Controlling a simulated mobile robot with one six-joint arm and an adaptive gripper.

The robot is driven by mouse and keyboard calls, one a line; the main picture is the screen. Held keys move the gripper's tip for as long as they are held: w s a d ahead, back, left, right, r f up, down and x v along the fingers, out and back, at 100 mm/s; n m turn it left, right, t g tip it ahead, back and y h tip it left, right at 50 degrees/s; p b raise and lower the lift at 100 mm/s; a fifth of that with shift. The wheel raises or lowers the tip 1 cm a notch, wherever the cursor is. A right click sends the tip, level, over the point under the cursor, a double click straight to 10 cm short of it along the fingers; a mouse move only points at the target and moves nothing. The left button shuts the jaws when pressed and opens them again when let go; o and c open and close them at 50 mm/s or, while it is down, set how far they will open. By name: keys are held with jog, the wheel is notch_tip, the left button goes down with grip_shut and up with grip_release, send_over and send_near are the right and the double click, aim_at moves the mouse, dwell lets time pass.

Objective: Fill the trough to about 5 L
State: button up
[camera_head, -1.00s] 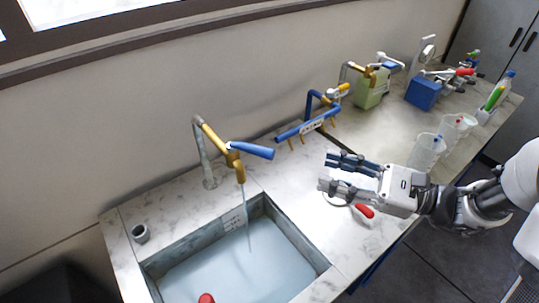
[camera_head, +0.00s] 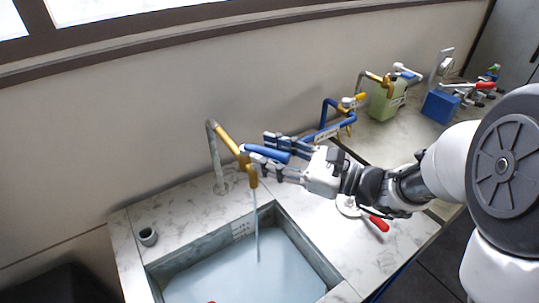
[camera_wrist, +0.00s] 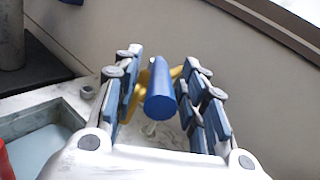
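The trough (camera_head: 150,278) is a marble-edged basin holding pale blue water (camera_head: 250,275). A brass tap (camera_head: 228,142) on a grey pipe stands behind it, and a thin stream of water falls from its spout into the trough. The tap's blue lever handle (camera_head: 265,154) points right. My gripper (camera_head: 263,152) is at the handle, its fingers apart on either side of it. In the wrist view the blue handle (camera_wrist: 161,100) lies between the open fingers (camera_wrist: 158,85), with gaps on both sides. A small label (camera_head: 242,229) is on the trough's inner back wall; its marks are too small to read.
A green container (camera_head: 386,104) and a blue box (camera_head: 440,107) stand farther right. A red-handled part (camera_head: 378,223) lies on the counter below my arm.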

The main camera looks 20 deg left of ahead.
jog(key=shift+a, duration=0.2)
grip_shut()
dwell(0.5)
